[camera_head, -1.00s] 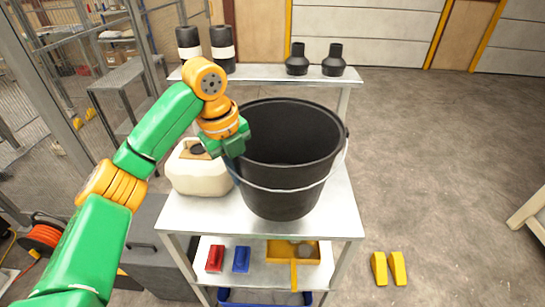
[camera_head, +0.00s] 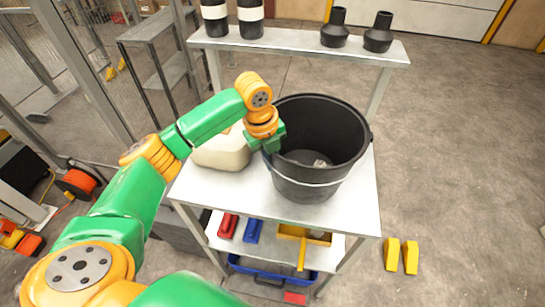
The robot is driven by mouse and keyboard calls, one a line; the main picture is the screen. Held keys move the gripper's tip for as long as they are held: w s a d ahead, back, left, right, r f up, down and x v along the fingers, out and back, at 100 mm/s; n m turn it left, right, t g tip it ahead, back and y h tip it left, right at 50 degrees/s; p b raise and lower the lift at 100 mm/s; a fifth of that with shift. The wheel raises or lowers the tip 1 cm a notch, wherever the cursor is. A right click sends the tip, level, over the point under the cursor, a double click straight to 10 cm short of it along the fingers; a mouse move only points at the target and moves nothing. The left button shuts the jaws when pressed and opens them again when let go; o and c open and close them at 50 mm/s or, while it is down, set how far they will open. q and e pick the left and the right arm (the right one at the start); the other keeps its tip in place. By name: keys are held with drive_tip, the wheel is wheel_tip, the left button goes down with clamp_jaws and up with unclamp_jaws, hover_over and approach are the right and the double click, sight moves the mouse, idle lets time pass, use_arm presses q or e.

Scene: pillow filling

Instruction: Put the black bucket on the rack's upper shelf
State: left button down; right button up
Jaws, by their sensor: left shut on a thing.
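The black bucket (camera_head: 315,183) is upright over the rack's broad white shelf (camera_head: 345,215), right of centre, with its wire handle hanging across the front. I cannot tell whether its base touches the shelf. My left gripper (camera_head: 270,143) is shut on the bucket's left rim; its fingertips are partly hidden. A grey patch shows on the bucket's inside bottom. A narrower raised shelf (camera_head: 290,42) runs along the rack's back. My right gripper is not in view.
A cream jug (camera_head: 222,155) stands left of the bucket, partly behind my left arm. Black-and-white cylinders (camera_head: 250,20) and two black bottles (camera_head: 378,35) stand on the raised shelf. Red, blue and yellow items (camera_head: 254,230) lie on the shelf below. Yellow wedges (camera_head: 391,254) are on the floor.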

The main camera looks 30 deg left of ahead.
use_arm(q)
drive_tip(key=c, duration=0.9)
unclamp_jaws()
drive_tip(key=shift+s, duration=0.2)
drive_tip(key=shift+c, duration=0.2)
drive_tip(key=shift+r, duration=0.1)
drive_tip(key=shift+w+r, duration=0.1)
drive_tip(key=shift+r, duration=0.2)
drive_tip(key=r, duration=0.2)
drive_tip(key=r+b, duration=0.1)
drive_tip(key=s+r+b, duration=0.1)
drive_tip(key=r, duration=0.1)
drive_tip(key=shift+a+r, duration=0.3)
drive_tip(key=shift+r, duration=0.05)
drive_tip(key=r, duration=0.3)
drive_tip(key=r+p, duration=0.1)
drive_tip(key=r, duration=0.1)
drive_tip(key=shift+s+a+r, duration=0.25)
drive_tip(key=shift+s+a, duration=0.05)
drive_tip(key=shift+s, duration=0.1)
